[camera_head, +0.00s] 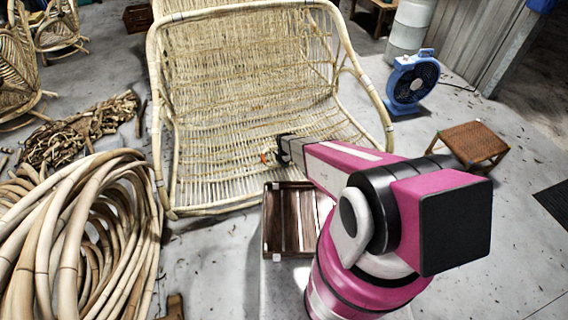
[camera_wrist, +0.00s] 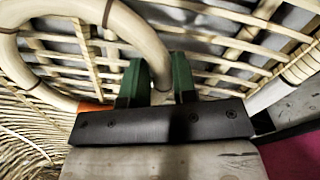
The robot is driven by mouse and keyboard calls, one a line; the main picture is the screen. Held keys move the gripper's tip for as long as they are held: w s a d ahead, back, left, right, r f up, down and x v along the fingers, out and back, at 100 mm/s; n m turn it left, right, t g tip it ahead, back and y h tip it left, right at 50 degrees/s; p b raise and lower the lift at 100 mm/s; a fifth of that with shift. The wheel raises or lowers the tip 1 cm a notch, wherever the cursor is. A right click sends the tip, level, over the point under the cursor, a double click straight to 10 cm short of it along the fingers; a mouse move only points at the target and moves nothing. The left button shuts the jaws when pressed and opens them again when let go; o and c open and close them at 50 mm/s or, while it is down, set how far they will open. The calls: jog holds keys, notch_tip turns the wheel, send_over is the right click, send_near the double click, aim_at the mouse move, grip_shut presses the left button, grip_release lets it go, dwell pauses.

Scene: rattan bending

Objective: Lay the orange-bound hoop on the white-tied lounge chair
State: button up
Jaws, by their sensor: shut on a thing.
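The lounge chair (camera_head: 240,110) is a wide pale rattan seat with a thick cane frame and whitish ties. It stands in the middle of the head view. My gripper (camera_head: 281,150) reaches over its seat. In the wrist view, its green fingers (camera_wrist: 160,82) are shut on the hoop (camera_wrist: 150,40), a thick pale cane ring running up and left from the fingers. The orange binding (camera_wrist: 95,106) shows just left of the fingers, and as a small orange spot in the head view (camera_head: 265,156). The hoop's outline blends into the weave; I cannot tell whether it touches the seat.
A dark slatted wooden crate (camera_head: 271,235) stands before the chair, below my arm. Large cane coils (camera_head: 80,235) fill the left front. A blue fan (camera_head: 410,84) and a woven stool (camera_head: 468,143) stand right. Bare floor lies between stool and chair.

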jog(key=o, duration=1)
jog(key=shift+c, duration=0.2)
notch_tip(320, 180, up, 12)
jog(key=s+d+r+m, duration=0.5)
jog(key=s+r+m, duration=0.2)
jog(key=r, duration=0.3)
jog(key=s+d+r+m, duration=0.5)
jog(key=s+r+m, duration=0.2)
jog(key=r+m, duration=0.3)
jog(key=s+d+r+m, duration=0.6)
jog(key=s+r+m, duration=0.1)
jog(key=r, duration=0.5)
jog(key=shift+r+m, duration=0.15)
jog(key=shift+m, duration=0.55)
